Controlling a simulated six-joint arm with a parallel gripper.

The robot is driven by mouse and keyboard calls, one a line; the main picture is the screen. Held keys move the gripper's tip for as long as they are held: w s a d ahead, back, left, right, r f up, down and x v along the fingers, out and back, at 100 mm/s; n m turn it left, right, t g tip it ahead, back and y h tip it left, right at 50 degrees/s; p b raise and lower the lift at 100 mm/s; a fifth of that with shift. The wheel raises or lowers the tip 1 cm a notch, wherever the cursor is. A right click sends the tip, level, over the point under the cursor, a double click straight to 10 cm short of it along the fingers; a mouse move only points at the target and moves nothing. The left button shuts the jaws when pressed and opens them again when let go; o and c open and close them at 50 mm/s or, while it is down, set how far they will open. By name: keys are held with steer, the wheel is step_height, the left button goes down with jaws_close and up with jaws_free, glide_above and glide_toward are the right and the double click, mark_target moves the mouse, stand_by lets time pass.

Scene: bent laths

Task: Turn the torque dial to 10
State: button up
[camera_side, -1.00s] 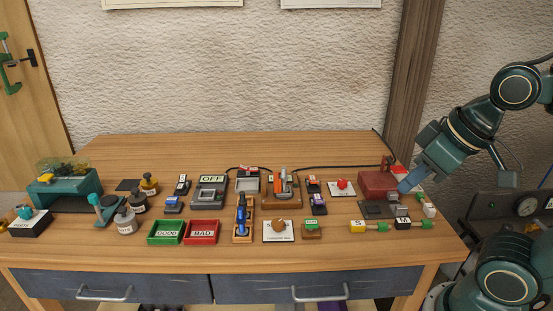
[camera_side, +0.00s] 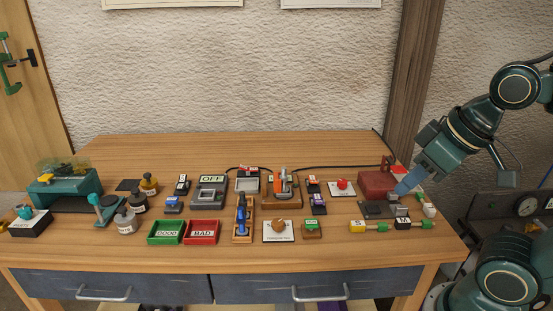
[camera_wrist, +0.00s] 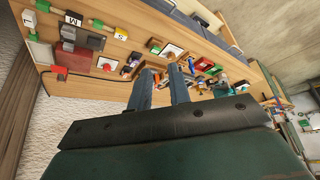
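A white plate with a round brown knob (camera_side: 278,227) lies near the front middle of the table. A similar white plate with a red knob (camera_side: 342,187) lies farther back. The lettering is too small to tell which is the torque dial. My gripper (camera_side: 397,193) is at the right, by the dark red block, well apart from these knobs. In the wrist view my gripper (camera_wrist: 161,70) has its two fingers apart with nothing between them.
The dark red block (camera_side: 376,184) and the S and M blocks (camera_side: 357,226) stand near my gripper. Green and red trays (camera_side: 202,231), a blue-handled tool (camera_side: 242,216) and an orange tool (camera_side: 281,183) stand around the middle. The table's front strip is clear.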

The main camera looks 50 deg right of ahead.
steer(key=o, duration=0.6)
steer(key=shift+w+r, duration=0.15)
steer(key=shift+w, duration=0.2)
steer(key=m+g, duration=0.6)
steer(key=m, duration=0.1)
glide_above(278, 221)
step_height(278, 221, down, 10)
step_height(278, 221, down, 14)
steer(key=shift+s+r, duration=0.1)
steer(key=shift+n, duration=0.3)
steer(key=c, duration=1)
